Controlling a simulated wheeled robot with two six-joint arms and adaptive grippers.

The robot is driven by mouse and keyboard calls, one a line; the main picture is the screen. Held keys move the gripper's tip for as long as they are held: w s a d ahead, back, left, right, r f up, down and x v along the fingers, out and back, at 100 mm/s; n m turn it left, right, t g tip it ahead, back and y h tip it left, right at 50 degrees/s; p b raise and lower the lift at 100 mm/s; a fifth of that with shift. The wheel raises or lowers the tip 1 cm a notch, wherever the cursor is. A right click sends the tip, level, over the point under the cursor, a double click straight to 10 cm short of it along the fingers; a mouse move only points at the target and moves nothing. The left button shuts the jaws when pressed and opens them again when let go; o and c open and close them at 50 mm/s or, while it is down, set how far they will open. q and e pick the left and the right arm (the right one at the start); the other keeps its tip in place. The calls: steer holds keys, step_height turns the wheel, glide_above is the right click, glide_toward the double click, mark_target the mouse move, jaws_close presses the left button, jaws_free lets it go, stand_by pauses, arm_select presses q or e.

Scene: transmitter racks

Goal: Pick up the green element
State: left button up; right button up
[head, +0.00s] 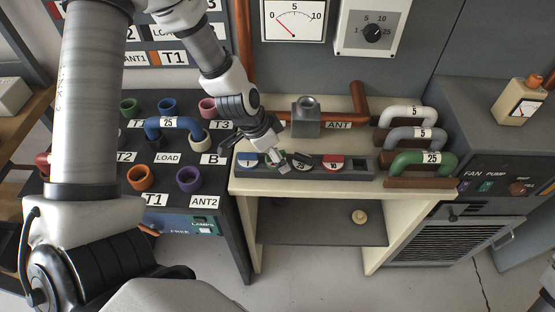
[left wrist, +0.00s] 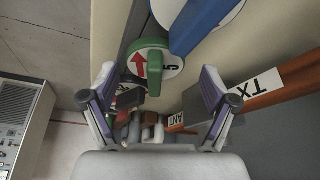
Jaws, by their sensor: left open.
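The green element (left wrist: 155,65) is a round plug with a raised green bar and a white face with a red arrow. In the left wrist view it sits in the grey tray between my open fingers, slightly beyond their tips. In the head view my left gripper (head: 277,160) hangs over the tray (head: 350,166) and hides most of the green element. My left gripper (left wrist: 160,78) is open and holds nothing. Whether the fingers touch the element cannot be told. My right gripper is not in view.
A blue element (head: 247,160) is left of the green one, with a black element (head: 302,162) and a red element (head: 333,162) to the right. A green U-link (head: 422,160) stands at the bench's right end. A grey block (head: 306,117) is behind the tray.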

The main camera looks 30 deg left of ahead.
arm_select(q)
steer(key=shift+s+r, duration=0.45)
steer(key=shift+s, duration=0.15)
steer(key=c, duration=0.3)
steer(key=shift+w+f, duration=0.15)
steer(key=shift+w, duration=0.05)
steer(key=c, duration=1)
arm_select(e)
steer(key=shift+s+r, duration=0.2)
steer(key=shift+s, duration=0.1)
